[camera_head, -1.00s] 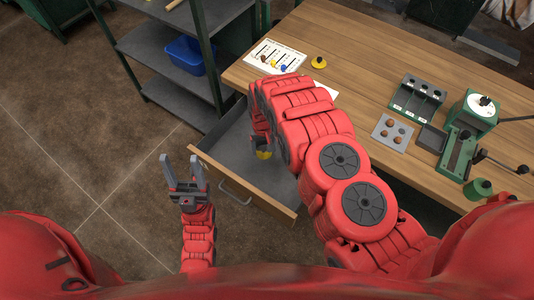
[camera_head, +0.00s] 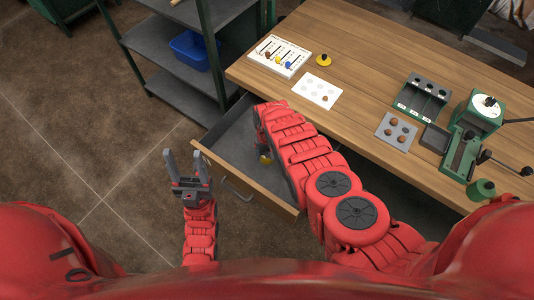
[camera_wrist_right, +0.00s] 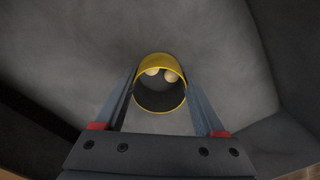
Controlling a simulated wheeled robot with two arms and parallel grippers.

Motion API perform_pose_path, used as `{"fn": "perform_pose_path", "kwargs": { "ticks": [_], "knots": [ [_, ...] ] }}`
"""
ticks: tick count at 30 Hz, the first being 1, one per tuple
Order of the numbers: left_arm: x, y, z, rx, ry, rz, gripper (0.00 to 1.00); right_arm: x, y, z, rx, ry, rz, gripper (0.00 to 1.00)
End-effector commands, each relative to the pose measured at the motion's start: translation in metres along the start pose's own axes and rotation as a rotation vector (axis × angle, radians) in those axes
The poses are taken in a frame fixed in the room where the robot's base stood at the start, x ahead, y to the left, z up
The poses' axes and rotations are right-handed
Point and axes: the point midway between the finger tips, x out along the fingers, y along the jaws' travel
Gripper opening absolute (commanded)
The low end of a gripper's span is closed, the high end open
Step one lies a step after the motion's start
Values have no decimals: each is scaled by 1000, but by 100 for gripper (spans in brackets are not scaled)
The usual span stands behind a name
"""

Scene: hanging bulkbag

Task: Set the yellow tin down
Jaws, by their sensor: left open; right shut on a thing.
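The yellow tin (camera_head: 265,159) is low inside the open drawer, mostly hidden by my right arm in the head view. In the right wrist view the tin (camera_wrist_right: 160,61) shows its round open mouth, with two pale round pieces inside. My right gripper (camera_wrist_right: 160,84) is shut on the tin, one finger on each side. Grey drawer surface lies around it; I cannot tell whether the tin touches the bottom. My left gripper (camera_head: 185,162) is open and empty, left of the drawer front.
The grey drawer (camera_head: 234,143) is pulled out under the wooden table (camera_head: 365,75). On the table are a marked board (camera_head: 279,57), a yellow-based knob (camera_head: 323,60), a white card (camera_head: 317,90), trays and a green press (camera_head: 462,150). A shelf with a blue bin (camera_head: 188,50) stands left.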

Motion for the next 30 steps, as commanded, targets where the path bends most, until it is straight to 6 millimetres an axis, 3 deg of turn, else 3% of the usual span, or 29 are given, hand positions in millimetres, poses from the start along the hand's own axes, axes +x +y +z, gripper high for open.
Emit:
{"fn": "perform_pose_path", "kwargs": {
  "ticks": [9, 10, 14, 22, 30],
  "knots": [
    [-4, 0, 1, 0, 0, 0, 56, 4, 0, 0, 0, 0, 0, 0],
    [-3, 0, 0, 0, 0, 0, 56, 3, 0, 0, 0, 0, 0, 75],
    [-2, 0, 0, 0, 0, 0, 56, 2, 0, 0, 0, 0, 0, 98],
    [-1, 0, 0, 0, 0, 0, 56, 1, 0, 0, 0, 0, 0, 100],
    [7, 0, -1, 0, 0, 0, 56, -18, 0, -2, 0, -2, 0, 100]
  ]
}}
